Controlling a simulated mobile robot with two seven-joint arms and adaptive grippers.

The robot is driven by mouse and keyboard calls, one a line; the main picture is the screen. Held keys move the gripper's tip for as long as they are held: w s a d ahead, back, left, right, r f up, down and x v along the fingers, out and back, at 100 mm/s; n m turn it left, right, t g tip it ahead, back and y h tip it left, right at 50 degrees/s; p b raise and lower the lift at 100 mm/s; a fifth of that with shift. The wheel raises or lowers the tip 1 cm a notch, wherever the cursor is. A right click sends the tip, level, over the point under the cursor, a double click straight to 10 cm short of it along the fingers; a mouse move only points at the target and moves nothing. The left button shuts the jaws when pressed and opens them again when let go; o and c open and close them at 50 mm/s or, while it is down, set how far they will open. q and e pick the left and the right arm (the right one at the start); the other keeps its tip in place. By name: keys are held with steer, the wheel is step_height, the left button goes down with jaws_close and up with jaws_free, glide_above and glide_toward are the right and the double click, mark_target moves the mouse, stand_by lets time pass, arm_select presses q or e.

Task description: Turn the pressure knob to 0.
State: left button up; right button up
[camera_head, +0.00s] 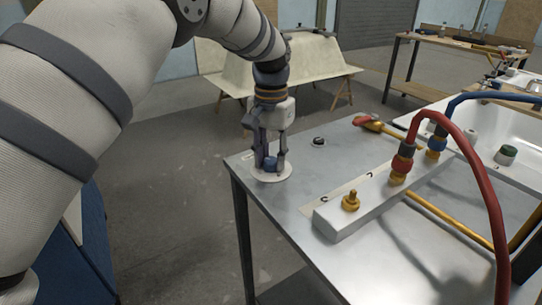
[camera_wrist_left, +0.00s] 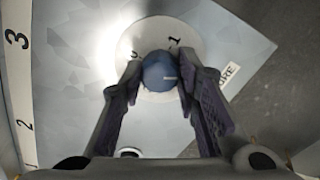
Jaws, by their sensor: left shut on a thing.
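The pressure knob is a small blue round knob (camera_head: 270,163) on a white round dial (camera_head: 271,175) at the near left corner of the metal table. In the left wrist view the knob (camera_wrist_left: 160,72) has a short pale mark on its top, pointing to the right. The dial (camera_wrist_left: 196,45) shows a 1 above the knob and what looks like a 0 at its upper left, partly hidden. My left gripper (camera_head: 269,160) points down, its two fingers shut on the knob's sides. In the left wrist view the fingers (camera_wrist_left: 160,82) flank it. My right gripper is out of view.
A metal block (camera_head: 345,215) with brass fittings stands right of the dial. A red hose (camera_head: 470,150) and a blue hose (camera_head: 490,97) arch from it. A small black-topped button (camera_head: 318,142) sits behind the dial. The table edge is close to the dial.

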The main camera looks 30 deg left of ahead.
arm_select(q)
steer(key=n, duration=0.3)
steer(key=shift+n, duration=0.4)
steer(key=n, duration=0.3)
steer(key=shift+n, duration=0.3)
steer(key=n, duration=0.3)
steer(key=shift+n, duration=0.3)
steer(key=n, duration=0.4)
steer(key=shift+f, duration=0.1)
steer(key=n, duration=0.8)
steer(key=shift+n+b, duration=0.3)
steer(key=shift+b, duration=0.05)
steer(key=n, duration=0.3)
steer(key=shift+n, duration=1.9)
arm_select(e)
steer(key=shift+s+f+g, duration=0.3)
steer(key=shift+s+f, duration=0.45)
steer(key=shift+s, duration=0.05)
